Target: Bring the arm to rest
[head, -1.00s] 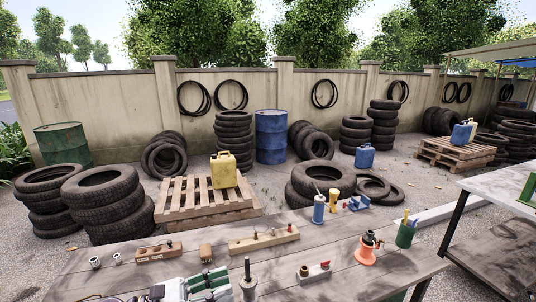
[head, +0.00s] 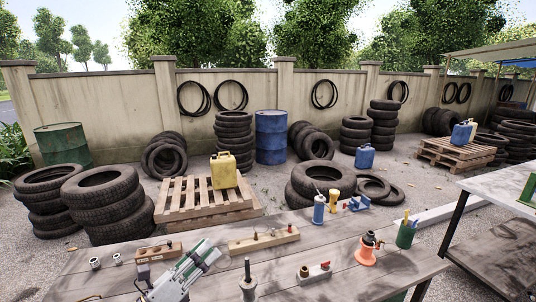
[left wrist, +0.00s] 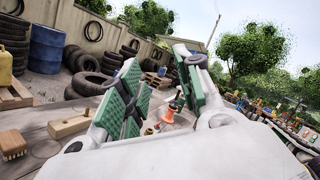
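My left gripper (head: 206,254) is raised above the near left part of the workbench (head: 330,262), its arm coming up from the bottom edge. Its fingers with green pads point up and to the right. In the left wrist view the two fingers (left wrist: 160,60) stand apart with nothing between them, so it is open and empty. It appears clear of the bench. My right gripper is not in view.
Near the gripper are wooden blocks (head: 264,241) (head: 158,252) with small parts and a grey upright post (head: 248,282). An orange-based item (head: 367,250) and a green cup (head: 405,236) stand at right. A brush (left wrist: 13,146) shows in the left wrist view.

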